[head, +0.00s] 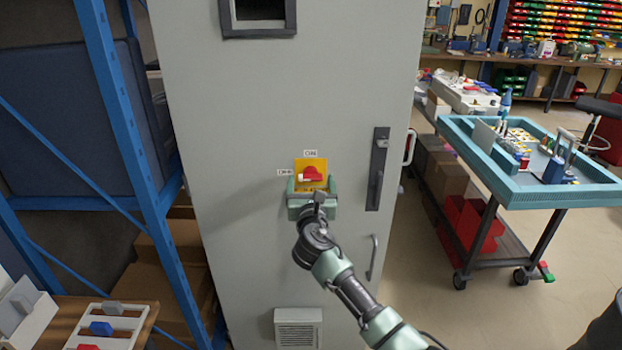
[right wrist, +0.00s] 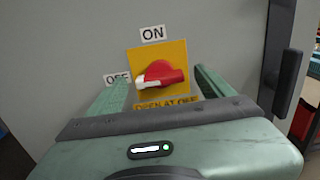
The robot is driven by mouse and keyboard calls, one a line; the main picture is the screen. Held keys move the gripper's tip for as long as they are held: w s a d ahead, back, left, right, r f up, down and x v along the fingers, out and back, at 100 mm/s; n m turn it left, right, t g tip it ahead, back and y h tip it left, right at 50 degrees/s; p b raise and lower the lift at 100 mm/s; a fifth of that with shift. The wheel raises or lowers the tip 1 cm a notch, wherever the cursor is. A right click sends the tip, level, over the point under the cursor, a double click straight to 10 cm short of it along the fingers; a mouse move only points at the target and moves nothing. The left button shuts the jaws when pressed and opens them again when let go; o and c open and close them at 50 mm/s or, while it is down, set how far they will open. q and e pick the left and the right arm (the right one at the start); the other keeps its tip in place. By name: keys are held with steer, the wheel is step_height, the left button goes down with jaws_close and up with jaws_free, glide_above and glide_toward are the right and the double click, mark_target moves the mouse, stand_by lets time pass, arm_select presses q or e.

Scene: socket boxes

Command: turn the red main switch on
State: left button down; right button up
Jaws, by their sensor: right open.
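The red main switch (head: 313,173) is a red rotary handle on a yellow plate, on the front of a grey cabinet (head: 240,130). In the right wrist view the red main switch (right wrist: 164,73) has its white tip pointing left, toward the OFF label (right wrist: 117,77). The ON label (right wrist: 153,33) is above the plate. My right gripper (head: 312,182) faces the plate from below, and in the right wrist view my right gripper (right wrist: 160,84) is open, with one finger on each side of the handle. I cannot tell whether the fingers touch anything. My left gripper is not in view.
A dark cabinet door handle (head: 378,168) is right of the switch. A blue shelf rack (head: 115,90) stands left of the cabinet. A teal cart (head: 520,195) with small parts stands at the right. A vent (head: 298,330) is low on the cabinet.

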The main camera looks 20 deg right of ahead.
steer(key=shift+x, duration=0.85)
steer(key=shift+c, duration=0.3)
steer(key=c, duration=1.3)
